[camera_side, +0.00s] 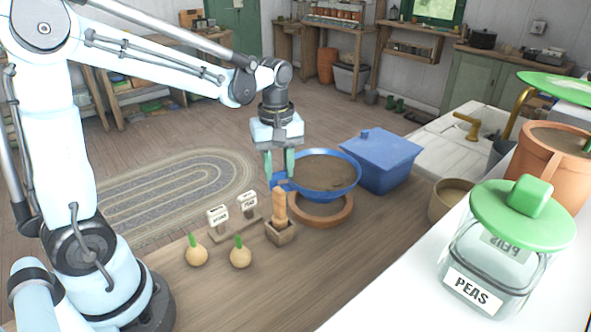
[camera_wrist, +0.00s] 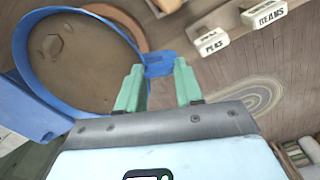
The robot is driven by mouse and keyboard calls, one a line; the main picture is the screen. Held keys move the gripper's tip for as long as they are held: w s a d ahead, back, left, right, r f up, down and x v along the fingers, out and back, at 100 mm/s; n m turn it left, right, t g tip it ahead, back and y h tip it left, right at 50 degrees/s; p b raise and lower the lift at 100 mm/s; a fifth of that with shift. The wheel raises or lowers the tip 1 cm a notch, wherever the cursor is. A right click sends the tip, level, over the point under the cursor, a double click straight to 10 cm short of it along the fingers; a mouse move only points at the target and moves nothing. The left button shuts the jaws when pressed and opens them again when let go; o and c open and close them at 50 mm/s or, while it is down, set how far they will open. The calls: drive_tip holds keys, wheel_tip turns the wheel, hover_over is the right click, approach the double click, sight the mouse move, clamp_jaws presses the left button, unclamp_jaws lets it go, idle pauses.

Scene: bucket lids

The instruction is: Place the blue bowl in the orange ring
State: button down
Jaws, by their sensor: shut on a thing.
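The blue bowl (camera_side: 350,190) has brown contents and a flat blue tab handle. My gripper (camera_side: 280,182) is shut on that handle at the bowl's left side, and the bowl looks roughly level. In the wrist view the handle (camera_wrist: 158,64) shows between the green fingertips (camera_wrist: 158,78), with the bowl (camera_wrist: 22,45) to the left. The orange ring (camera_side: 322,219) lies on the wooden table below the bowl; its front shows and its back is hidden by the bowl. In the wrist view part of the ring (camera_wrist: 122,22) shows behind the bowl. The bowl appears held just above the ring.
A blue lidded box (camera_side: 385,160) stands close to the right of the bowl. A small wooden pot with a peg (camera_side: 280,230) stands in front of the ring. Two onions (camera_side: 240,256) and label signs (camera_side: 218,217) are at left. A tan pot (camera_side: 450,202) stands at right.

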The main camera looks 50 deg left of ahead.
sight(279, 174)
drive_tip(key=shift+f, duration=2.25)
drive_tip(key=c, duration=0.7)
unclamp_jaws()
drive_tip(key=shift+c, duration=0.2)
